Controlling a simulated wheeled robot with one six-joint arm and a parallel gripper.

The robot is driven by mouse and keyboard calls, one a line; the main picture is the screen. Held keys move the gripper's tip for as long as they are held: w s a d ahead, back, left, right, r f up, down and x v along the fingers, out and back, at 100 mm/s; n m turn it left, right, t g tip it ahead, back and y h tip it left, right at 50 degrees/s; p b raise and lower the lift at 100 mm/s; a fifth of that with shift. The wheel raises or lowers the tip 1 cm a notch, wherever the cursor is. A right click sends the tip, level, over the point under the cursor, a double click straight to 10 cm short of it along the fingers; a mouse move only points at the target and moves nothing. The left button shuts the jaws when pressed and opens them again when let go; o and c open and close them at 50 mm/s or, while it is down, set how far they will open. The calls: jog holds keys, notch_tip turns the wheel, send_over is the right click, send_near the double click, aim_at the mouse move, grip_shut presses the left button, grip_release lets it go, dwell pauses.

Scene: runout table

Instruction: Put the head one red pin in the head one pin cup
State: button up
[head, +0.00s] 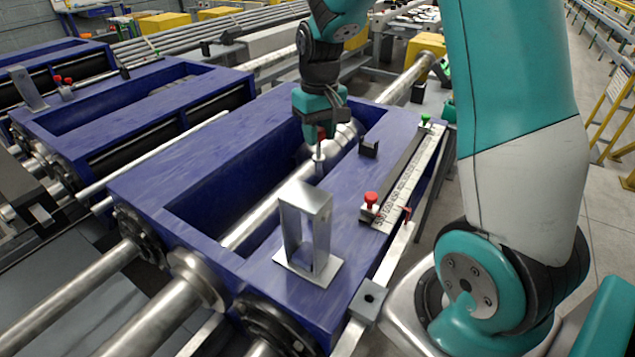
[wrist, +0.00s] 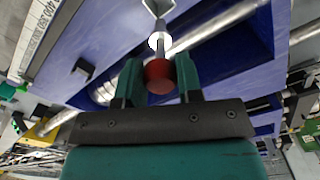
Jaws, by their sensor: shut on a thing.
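My gripper (head: 320,128) hangs above the blue frame of the nearest head, over the edge of its long opening. It is shut on a red pin (head: 321,134), held by its red head, with the thin shank pointing down. In the wrist view the pin's red head (wrist: 158,76) sits between the two green fingers of my gripper (wrist: 159,72). A small dark open-topped holder (head: 369,148) stands on the blue top right of the pin, apart from it; it also shows in the wrist view (wrist: 85,70). It may be the pin cup; I cannot tell for sure.
A silver upright bracket (head: 306,228) stands on the near blue top. A ruler strip (head: 410,172) carries a red knob (head: 371,199) and a green knob (head: 426,119). A silver shaft (head: 262,213) runs through the opening. Another blue head (head: 120,110) stands left.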

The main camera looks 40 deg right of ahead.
notch_tip(320, 180, down, 12)
jog(key=shift+f+p, duration=0.25)
jog(key=shift+p, duration=0.2)
jog(key=shift+f, duration=0.15)
jog(key=o, duration=1)
jog(key=shift+c, duration=0.2)
